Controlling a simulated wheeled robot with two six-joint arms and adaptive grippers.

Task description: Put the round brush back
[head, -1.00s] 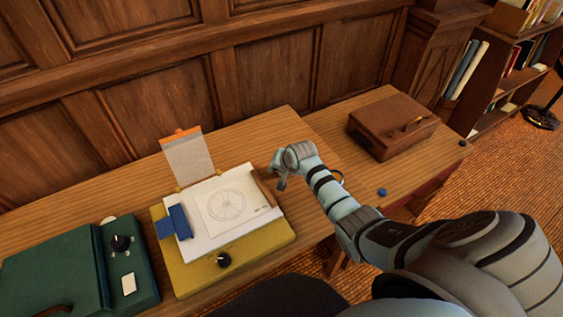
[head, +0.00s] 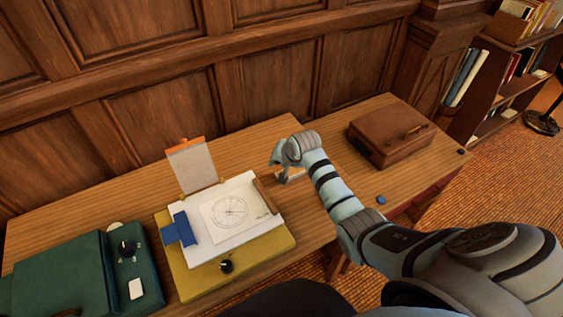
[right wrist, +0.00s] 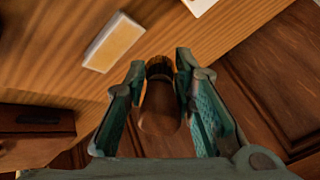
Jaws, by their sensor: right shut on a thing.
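My right gripper (right wrist: 166,75) is shut on the round brush (right wrist: 158,118). In the right wrist view the brush has a rounded brown wooden body and dark bristles, and sits between the two fingers. In the head view my right gripper (head: 282,163) is over the table to the right of the drawing board, and the brush is hidden behind it. A small pale block with a yellowish top (right wrist: 115,42) lies on the table near the fingers; it also shows partly below the gripper in the head view (head: 292,177). My left gripper is not in view.
A yellow-based drafting board (head: 282,243) holds a wheel drawing (head: 229,212), a blue piece (head: 180,229) and a wooden strip (head: 264,195). A green unit (head: 60,275) stands left, a brown case (head: 390,135) right. A blue disc (head: 381,200) lies near the front edge.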

